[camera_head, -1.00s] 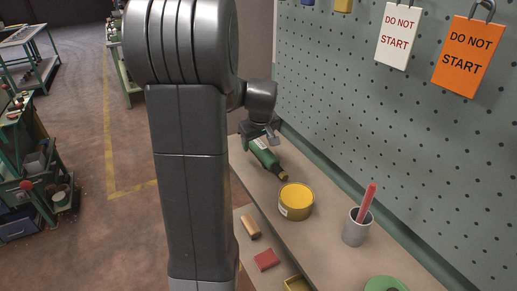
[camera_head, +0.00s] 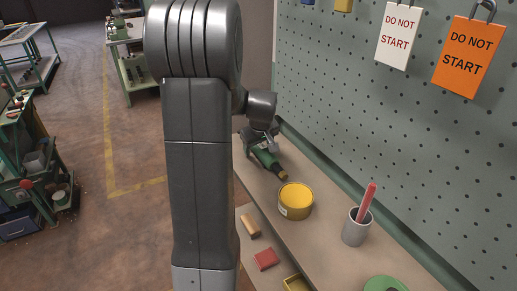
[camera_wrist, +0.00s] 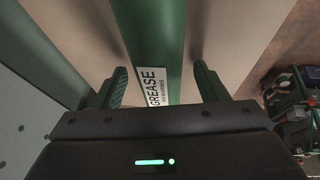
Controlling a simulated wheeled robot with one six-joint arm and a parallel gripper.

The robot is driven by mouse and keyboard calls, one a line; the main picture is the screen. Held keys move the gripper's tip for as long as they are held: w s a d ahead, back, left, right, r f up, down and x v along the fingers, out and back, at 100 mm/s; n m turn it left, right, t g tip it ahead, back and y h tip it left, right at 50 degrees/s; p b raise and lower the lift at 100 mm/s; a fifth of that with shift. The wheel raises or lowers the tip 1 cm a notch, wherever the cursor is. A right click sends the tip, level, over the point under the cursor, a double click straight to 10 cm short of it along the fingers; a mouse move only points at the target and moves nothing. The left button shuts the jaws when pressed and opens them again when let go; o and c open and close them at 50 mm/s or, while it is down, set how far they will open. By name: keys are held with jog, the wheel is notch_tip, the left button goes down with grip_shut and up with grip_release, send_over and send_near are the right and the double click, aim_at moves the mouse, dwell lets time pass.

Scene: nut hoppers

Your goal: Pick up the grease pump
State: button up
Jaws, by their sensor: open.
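The grease pump (camera_head: 266,158) is a green cylinder with a yellowish end, lying on the shelf in the head view. In the wrist view the green grease pump (camera_wrist: 157,40) runs up the middle of the picture, with a white label reading GREASE. My gripper (camera_wrist: 160,85) is open, with one finger on each side of the pump and a visible gap on both sides. In the head view my gripper (camera_head: 271,140) is at the far end of the pump, partly hidden by my own arm.
A yellow tin (camera_head: 295,203) stands just in front of the pump. A grey cup (camera_head: 356,228) with a red stick stands farther right, near a green ring (camera_head: 385,284). A pegboard (camera_head: 410,130) rises behind the shelf. A lower shelf holds a red block (camera_head: 265,259).

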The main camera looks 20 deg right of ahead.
jog(key=shift+f, duration=0.1)
dwell(0.3)
grip_shut()
jog(key=shift+r, duration=0.3)
notch_tip(320, 180, up, 10)
dwell(0.4)
